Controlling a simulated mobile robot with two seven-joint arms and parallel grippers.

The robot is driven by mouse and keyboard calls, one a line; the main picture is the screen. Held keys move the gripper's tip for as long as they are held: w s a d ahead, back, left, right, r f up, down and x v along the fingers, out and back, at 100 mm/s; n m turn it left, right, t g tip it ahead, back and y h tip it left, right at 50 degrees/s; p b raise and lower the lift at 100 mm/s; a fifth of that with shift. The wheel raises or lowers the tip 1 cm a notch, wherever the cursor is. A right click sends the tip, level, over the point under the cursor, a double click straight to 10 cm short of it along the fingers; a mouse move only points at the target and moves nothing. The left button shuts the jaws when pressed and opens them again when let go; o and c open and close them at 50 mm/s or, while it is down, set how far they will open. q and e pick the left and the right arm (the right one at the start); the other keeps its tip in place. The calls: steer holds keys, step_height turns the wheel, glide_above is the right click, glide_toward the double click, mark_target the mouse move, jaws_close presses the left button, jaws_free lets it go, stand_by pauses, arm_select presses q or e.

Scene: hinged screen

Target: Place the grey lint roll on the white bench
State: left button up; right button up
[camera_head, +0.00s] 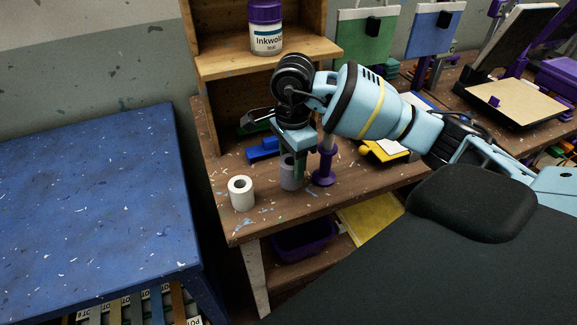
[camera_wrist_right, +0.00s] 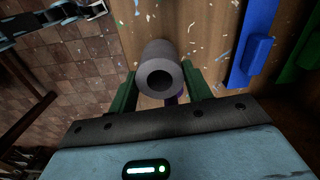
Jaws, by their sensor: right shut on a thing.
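The grey lint roll (camera_head: 288,174) stands upright at the wooden workbench (camera_head: 285,211), near its front left part. My right gripper (camera_head: 293,162) reaches down over it and is shut on it. In the right wrist view the grey roll (camera_wrist_right: 160,55) sits between the two green fingers (camera_wrist_right: 160,92), its hollow end facing the camera. Whether the roll touches the bench top or hangs just above it, I cannot tell. I see no bench that is clearly white. My left gripper is not in view.
A white roll (camera_head: 241,193) stands left of the grey roll, and a purple-based spindle (camera_head: 325,172) close on its right. A blue block (camera_head: 263,149) lies behind. A wooden shelf (camera_head: 270,62) holds an ink jar (camera_head: 265,28). A blue table (camera_head: 95,200) with a clear top stands left.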

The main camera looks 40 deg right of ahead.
steer(key=shift+w, duration=0.35)
steer(key=shift+w, duration=0.1)
steer(key=shift+w, duration=0.25)
steer(key=shift+f, duration=1.8)
steer(key=shift+f, duration=0.1)
steer(key=shift+f, duration=0.15)
steer(key=o, duration=1.2)
